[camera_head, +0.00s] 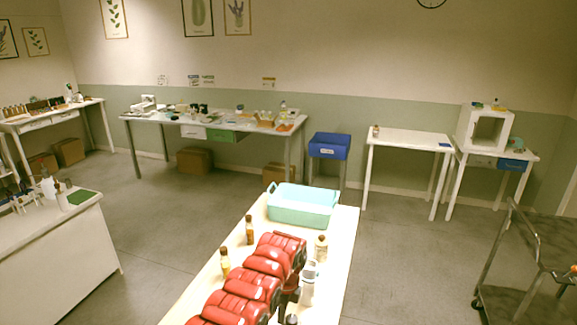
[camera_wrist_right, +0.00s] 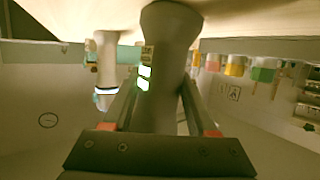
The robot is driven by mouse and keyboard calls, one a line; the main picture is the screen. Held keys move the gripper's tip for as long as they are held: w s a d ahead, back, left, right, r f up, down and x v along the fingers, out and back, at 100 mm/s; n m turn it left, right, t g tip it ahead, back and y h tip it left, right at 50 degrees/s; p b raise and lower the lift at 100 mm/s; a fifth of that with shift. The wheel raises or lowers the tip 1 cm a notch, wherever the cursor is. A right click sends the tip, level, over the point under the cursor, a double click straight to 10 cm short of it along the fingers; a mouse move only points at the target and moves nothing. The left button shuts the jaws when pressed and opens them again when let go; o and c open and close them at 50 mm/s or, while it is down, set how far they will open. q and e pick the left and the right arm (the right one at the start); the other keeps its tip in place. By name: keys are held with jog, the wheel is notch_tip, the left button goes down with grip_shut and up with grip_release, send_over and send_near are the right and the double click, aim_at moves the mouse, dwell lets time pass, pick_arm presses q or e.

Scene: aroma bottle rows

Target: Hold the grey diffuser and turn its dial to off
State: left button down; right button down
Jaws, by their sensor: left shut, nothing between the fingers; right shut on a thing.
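The grey diffuser (camera_wrist_right: 165,75) fills the middle of the right wrist view. It is a vase-like body with a small panel lit green on its side; I cannot make out the dial's setting. My right gripper (camera_wrist_right: 158,95) is shut around its narrower part. In the head view, a pale grey cylindrical thing (camera_head: 308,288), likely this diffuser, stands near the table's right edge.
A teal basin (camera_head: 303,210) sits at the table's (camera_head: 213,272) far end. An amber bottle (camera_head: 249,231), a yellowish bottle (camera_head: 225,262) and a cream bottle (camera_head: 321,247) stand around the arm. A dark trolley (camera_head: 528,290) is at right. Open floor lies on both sides.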

pick_arm(q)
jog(key=shift+s+d, duration=0.1)
jog(key=shift+d, duration=0.75)
dwell(0.5)
jog(key=shift+a, duration=0.5)
jog(key=shift+d+r, duration=0.15)
jog(key=shift+r, duration=2.85)
jog(key=shift+a+f, duration=0.2)
jog(key=shift+f, duration=1.3)
jog(key=shift+a+f, duration=0.15)
jog(key=shift+f, duration=1.3)
